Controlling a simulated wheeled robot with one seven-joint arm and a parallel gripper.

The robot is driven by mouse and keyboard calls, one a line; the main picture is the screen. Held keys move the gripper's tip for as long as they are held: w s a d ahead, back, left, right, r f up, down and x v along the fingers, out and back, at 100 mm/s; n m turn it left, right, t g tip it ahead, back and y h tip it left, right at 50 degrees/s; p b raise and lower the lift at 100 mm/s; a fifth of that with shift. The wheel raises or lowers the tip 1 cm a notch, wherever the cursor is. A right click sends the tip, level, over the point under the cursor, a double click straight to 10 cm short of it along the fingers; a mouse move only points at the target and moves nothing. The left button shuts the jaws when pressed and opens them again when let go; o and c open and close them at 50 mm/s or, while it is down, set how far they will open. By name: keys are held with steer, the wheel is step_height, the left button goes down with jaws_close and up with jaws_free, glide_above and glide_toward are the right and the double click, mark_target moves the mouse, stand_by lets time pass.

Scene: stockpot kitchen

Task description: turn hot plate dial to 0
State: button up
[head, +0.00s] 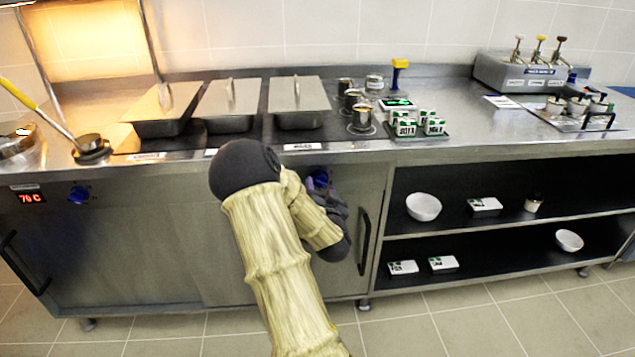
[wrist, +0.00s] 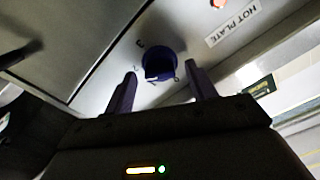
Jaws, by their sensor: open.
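The hot plate dial is a round dark blue knob (wrist: 158,60) on the steel front panel, under a "HOT PLATE" label (wrist: 233,23) in the wrist view. Small numbers are printed around it; its exact setting is hard to read. My gripper (wrist: 161,71) is open, with one finger on each side of the knob in the picture; I cannot tell whether either finger touches it. In the head view, my arm reaches to the cabinet front, and a blue patch of the knob (head: 320,178) shows above my gripper (head: 336,207), which is mostly hidden by the arm.
Another blue dial (head: 78,194) sits left, beside a red "70 C" display (head: 28,197). Lidded steel pans (head: 298,97) and seasoning boxes (head: 418,124) stand on the counter above. A black door handle (head: 364,241) is right of my gripper. Open shelves (head: 460,237) hold bowls.

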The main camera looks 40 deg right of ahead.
steer(key=shift+w+d, duration=0.15)
steer(key=shift+w, duration=0.25)
steer(key=shift+s, duration=0.1)
steer(key=shift+d, duration=0.1)
steer(key=c, duration=1)
steer(key=shift+o, duration=0.2)
